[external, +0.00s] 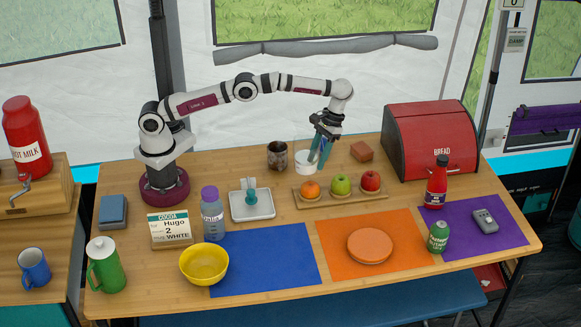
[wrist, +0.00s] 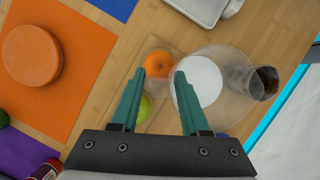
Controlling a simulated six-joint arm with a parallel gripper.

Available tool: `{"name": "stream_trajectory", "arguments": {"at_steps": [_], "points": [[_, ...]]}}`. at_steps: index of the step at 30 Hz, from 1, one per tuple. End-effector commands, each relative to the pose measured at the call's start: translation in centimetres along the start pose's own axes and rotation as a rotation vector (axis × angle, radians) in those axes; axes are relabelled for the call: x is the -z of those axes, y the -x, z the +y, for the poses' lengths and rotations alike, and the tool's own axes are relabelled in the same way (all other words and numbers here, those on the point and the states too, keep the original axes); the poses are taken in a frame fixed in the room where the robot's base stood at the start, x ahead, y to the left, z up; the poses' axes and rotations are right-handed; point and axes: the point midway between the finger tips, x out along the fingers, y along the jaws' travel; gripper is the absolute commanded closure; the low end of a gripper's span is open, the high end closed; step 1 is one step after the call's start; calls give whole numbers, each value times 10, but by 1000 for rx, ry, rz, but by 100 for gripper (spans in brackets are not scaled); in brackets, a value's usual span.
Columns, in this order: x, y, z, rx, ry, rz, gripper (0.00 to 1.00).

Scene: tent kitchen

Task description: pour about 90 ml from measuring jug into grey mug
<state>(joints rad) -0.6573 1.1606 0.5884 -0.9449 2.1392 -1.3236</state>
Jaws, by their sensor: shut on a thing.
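The measuring jug (external: 306,161) is clear, with white liquid in its lower part. It looks about upright near the back middle of the table; I cannot tell whether its base touches the table. In the wrist view the white liquid (wrist: 199,82) shows through its wide round mouth. The grey mug (external: 277,155), dark and mottled, stands upright just left of the jug. In the wrist view the mug (wrist: 264,83) appears beside the jug's clear rim; its inside looks dark.
A wooden tray (external: 341,199) with an orange (external: 311,189), a green apple (external: 341,183) and a red apple (external: 370,181) lies just in front of the jug. A white dish (external: 252,211) stands front left.

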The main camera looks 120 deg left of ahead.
Motion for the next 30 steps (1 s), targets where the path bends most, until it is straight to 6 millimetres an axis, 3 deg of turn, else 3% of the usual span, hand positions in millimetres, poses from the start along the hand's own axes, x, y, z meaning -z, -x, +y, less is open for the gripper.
{"name": "stream_trajectory", "arguments": {"at_steps": [14, 30], "points": [[2, 2, -5, -16, -9, 1, 100], [2, -1, -24, -211, -83, 15, 100]]}}
